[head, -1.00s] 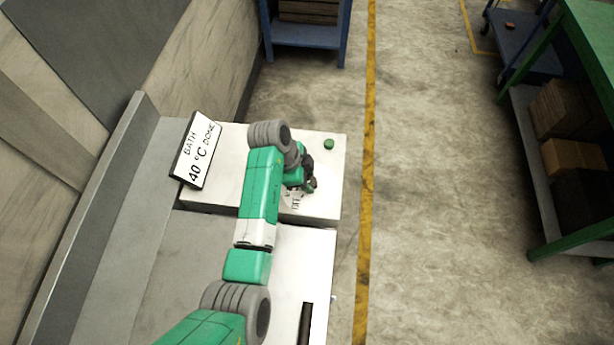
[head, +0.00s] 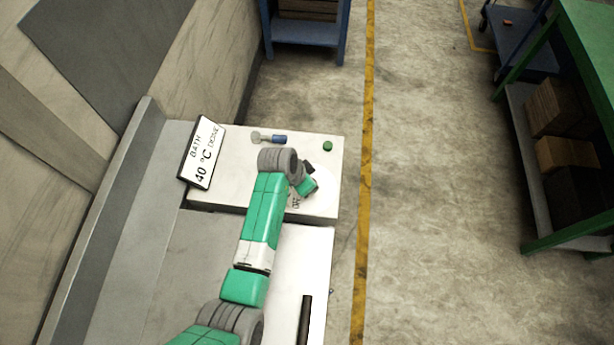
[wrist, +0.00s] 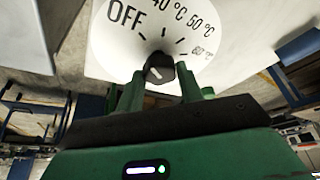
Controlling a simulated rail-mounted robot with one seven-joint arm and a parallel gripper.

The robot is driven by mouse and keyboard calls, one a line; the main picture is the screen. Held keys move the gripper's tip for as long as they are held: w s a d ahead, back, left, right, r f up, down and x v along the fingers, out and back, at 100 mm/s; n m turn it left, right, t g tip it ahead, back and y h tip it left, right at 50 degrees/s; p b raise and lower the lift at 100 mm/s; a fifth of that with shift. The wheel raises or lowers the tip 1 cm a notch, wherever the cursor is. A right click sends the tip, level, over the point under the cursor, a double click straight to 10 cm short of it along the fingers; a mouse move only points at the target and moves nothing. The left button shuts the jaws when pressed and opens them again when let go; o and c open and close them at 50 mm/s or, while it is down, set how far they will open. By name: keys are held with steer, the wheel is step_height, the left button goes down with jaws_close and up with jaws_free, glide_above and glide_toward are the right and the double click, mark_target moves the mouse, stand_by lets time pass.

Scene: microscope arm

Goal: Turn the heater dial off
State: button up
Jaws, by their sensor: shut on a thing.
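In the head view my gripper (head: 308,186) is over the dial plate (head: 322,196), and my arm hides the knob and much of the plate. Part of the OFF label shows below it.
A sign (head: 202,155) reading BATH 40 °C DONE stands at the unit's left. A blue and grey tap-like part (head: 272,138) is on the unit's far side. A green button (head: 328,146) is right of my wrist. Open floor lies to the right.

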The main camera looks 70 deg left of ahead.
steer(key=shift+n, duration=0.3)
steer(key=o, duration=1)
steer(key=v, duration=0.8)
steer(key=shift+p, duration=0.45)
steer(key=shift+w, duration=0.1)
